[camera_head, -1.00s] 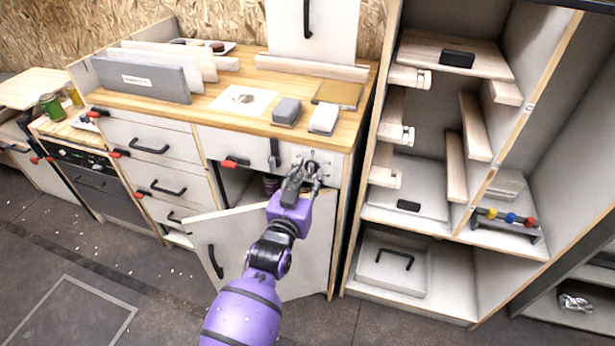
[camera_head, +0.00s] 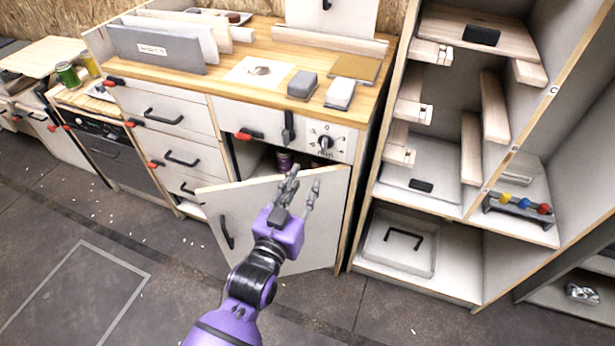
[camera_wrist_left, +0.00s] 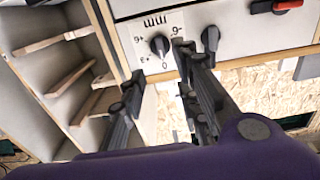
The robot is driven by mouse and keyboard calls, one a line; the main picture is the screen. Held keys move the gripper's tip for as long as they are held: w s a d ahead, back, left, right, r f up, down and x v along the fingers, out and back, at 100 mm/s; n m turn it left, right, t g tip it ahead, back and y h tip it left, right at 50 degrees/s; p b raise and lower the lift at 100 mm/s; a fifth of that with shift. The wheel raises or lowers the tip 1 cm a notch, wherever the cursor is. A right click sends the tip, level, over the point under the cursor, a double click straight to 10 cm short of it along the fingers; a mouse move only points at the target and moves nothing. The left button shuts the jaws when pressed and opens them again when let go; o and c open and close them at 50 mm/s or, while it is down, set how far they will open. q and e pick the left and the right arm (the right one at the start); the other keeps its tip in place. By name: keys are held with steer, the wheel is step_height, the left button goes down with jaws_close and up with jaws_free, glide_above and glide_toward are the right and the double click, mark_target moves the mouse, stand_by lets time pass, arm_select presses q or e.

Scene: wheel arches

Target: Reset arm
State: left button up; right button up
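My left gripper (camera_head: 303,183) is purple with grey fingers. It is open and empty, in front of the cabinet's open door (camera_head: 275,215) and below the black knob (camera_head: 325,142) on its white dial panel. In the left wrist view, the fingers of the left gripper (camera_wrist_left: 163,75) stand apart with nothing between them. The knob (camera_wrist_left: 160,45) shows beyond the fingertips, apart from them. My right gripper is in neither view.
The wooden worktop (camera_head: 230,100) holds a grey block (camera_head: 302,85), a white block (camera_head: 340,93) and upright panels. An open shelf unit (camera_head: 455,205) stands to the right. Drawers (camera_head: 165,115) are at the left. The floor (camera_head: 80,255) at front left is clear.

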arm_select(q)
steer(key=shift+f, duration=0.1)
stand_by(0.4)
steer(key=s+a+f+n+g+y, duration=0.1)
steer(key=s+a+f+g+y, duration=0.15)
steer(key=s+a+f, duration=0.45)
steer(key=s+a+f+n+g+y, duration=0.1)
steer(key=s+a+f+g, duration=0.2)
steer(key=s+f, duration=0.75)
steer(key=s+a+f+n+g+y, duration=0.1)
steer(key=s+a+f+g, duration=0.15)
steer(key=s, duration=0.95)
steer(key=s+a+f+g+y, duration=0.15)
steer(key=s+a+f, duration=0.25)
steer(key=s, duration=0.8)
steer(key=w+r+p, duration=0.4)
steer(key=r+p, duration=0.9)
steer(key=shift+d+r+t+h, duration=0.25)
steer(key=shift+t+h, duration=0.15)
steer(key=shift+t, duration=0.05)
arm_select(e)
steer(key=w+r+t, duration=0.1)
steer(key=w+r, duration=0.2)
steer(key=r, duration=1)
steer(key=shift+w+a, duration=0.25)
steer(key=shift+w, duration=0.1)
